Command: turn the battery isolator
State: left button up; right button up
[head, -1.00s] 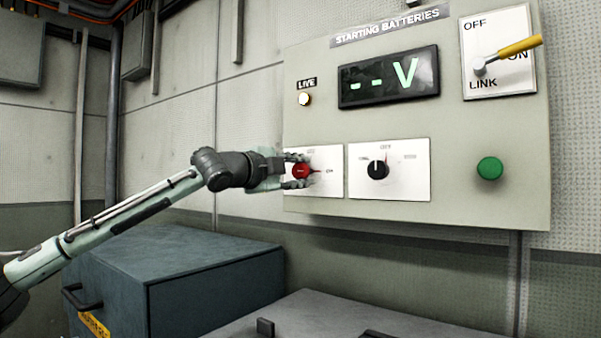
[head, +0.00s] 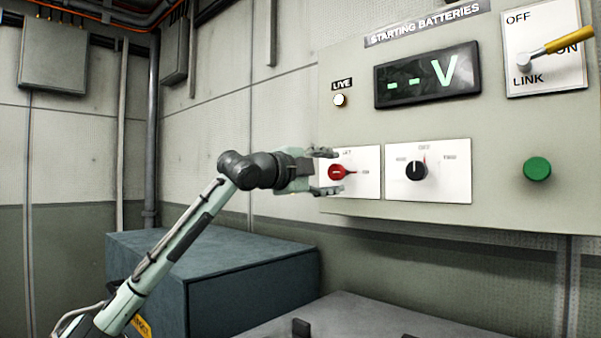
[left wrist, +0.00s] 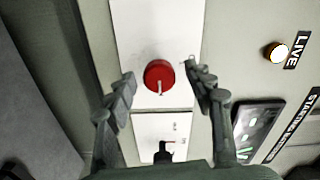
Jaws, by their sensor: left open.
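A red rotary knob (head: 337,172), which looks like the battery isolator, sits on a white plate (head: 366,190) at the panel's lower left. Its pale pointer is turned to the right, toward a small label that looks like ON. My left gripper (head: 326,172) is open at the knob, one finger above and one below. In the left wrist view the knob (left wrist: 159,76) shows between the spread fingers of the gripper (left wrist: 160,73), with a gap on each side. I see no finger touching it. My right gripper is not in view.
The panel (head: 500,130) also carries a black selector (head: 416,170), a green button (head: 537,169), a dark display (head: 427,75) and a yellow-handled switch (head: 545,53). A LIVE lamp (head: 339,100) glows. A blue-grey box (head: 250,290) stands below my left arm.

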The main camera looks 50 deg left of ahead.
pick_arm(q)
jog(key=s+d, duration=0.1)
jog(key=s, duration=0.8)
jog(key=shift+s, duration=0.4)
jog(key=shift+f, duration=0.1)
